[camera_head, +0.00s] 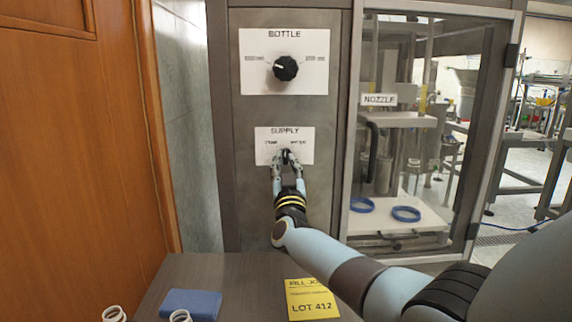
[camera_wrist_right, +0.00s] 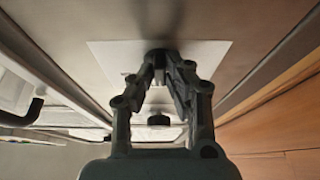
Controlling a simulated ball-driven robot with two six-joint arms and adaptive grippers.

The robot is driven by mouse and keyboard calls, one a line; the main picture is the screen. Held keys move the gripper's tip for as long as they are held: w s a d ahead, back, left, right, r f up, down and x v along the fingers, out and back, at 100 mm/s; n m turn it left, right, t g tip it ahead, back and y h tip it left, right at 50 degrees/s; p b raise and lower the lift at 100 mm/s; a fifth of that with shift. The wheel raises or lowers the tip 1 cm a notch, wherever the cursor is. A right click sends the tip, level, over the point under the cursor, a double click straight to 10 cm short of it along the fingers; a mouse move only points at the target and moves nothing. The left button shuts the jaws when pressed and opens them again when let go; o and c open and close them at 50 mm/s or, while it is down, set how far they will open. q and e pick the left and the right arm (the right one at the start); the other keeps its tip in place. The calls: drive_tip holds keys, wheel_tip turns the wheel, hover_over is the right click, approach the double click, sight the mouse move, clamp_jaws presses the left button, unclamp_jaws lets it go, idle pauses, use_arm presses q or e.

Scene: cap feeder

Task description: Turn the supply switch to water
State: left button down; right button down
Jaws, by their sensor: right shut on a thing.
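The supply switch (camera_head: 287,154) is a small dark knob on a white plate (camera_head: 264,146) marked SUPPLY, low on the grey panel. My right gripper (camera_head: 287,160) is at the switch, its fingers on both sides of it, shut on it. In the right wrist view the fingers of the right gripper (camera_wrist_right: 160,68) meet at the dark supply switch (camera_wrist_right: 160,53) in front of the white plate (camera_wrist_right: 210,50). The fingers cover much of the switch, so I cannot tell which way it points. The left gripper is not in view.
A BOTTLE plate (camera_head: 258,75) with a black knob (camera_head: 286,68) is above. A glass-doored cabinet with a NOZZLE label (camera_head: 379,99) and blue rings (camera_head: 406,214) stands right.

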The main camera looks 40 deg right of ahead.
drive_tip(key=m+h, duration=0.1)
drive_tip(key=m, duration=0.1)
drive_tip(key=m+g+h, duration=0.1)
drive_tip(key=m, duration=0.1)
drive_tip(key=m+g+h, duration=0.1)
drive_tip(key=m, duration=0.2)
drive_tip(key=shift+w+a, duration=0.15)
drive_tip(key=shift+a, duration=0.1)
drive_tip(key=m+g, duration=0.1)
drive_tip(key=m, duration=0.2)
drive_tip(key=m+g+h, duration=0.1)
drive_tip(key=m+g, duration=0.1)
drive_tip(key=m, duration=0.1)
drive_tip(key=shift+a+r+h, duration=0.1)
drive_tip(key=shift+h, duration=0.2)
drive_tip(key=shift+m, duration=0.4)
drive_tip(key=c, duration=1.3)
unclamp_jaws()
drive_tip(key=shift+c, duration=0.2)
drive_tip(key=v, duration=1.2)
drive_tip(key=shift+r, duration=0.1)
